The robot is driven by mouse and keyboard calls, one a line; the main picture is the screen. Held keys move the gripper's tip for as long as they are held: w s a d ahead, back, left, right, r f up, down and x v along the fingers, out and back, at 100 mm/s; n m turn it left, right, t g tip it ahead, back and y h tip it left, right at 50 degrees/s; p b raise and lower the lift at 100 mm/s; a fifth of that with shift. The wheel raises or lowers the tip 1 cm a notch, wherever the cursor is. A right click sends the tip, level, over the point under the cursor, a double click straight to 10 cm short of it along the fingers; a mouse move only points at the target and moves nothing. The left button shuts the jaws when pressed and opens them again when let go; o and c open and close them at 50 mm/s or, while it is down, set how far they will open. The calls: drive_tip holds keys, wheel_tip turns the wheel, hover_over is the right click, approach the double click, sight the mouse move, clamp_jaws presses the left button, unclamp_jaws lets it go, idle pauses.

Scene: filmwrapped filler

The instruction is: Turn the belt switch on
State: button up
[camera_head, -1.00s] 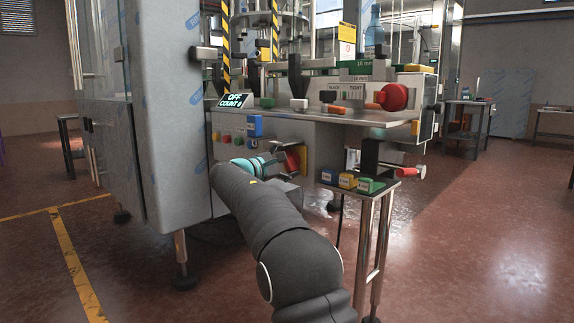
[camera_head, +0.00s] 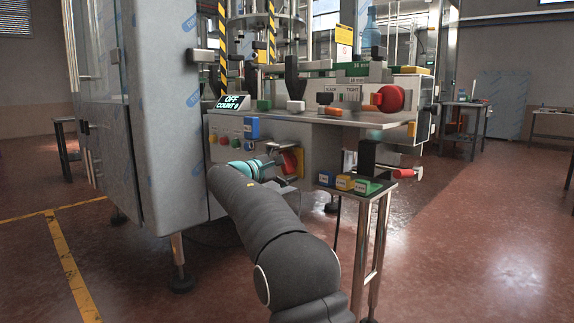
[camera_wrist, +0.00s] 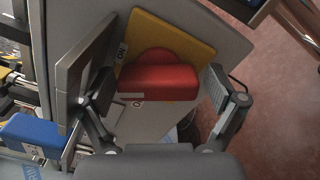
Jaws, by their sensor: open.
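The belt switch is a red rotary handle (camera_wrist: 158,82) on a yellow plate (camera_wrist: 190,42), fixed to the grey machine front. In the head view the red handle (camera_head: 289,162) shows below the shelf, partly hidden by my gripper. My gripper (camera_wrist: 160,88) is open, with one finger on each side of the handle in the wrist view. Gaps show between the fingers and the red handle, so it is not gripped. A small display (camera_head: 231,102) above reads OFF and COUNT 0.
A grey panel (camera_wrist: 80,65) stands close to the left finger. A blue block (camera_head: 253,127) and small coloured buttons (camera_head: 225,140) are left of the switch. A side stand (camera_head: 385,190) with blue, yellow and green blocks is at the right. The shelf (camera_head: 350,118) overhangs the switch.

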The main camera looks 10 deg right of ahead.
drive_tip(key=shift+a+r, duration=0.1)
drive_tip(key=shift+r, duration=0.05)
drive_tip(key=v, duration=0.8)
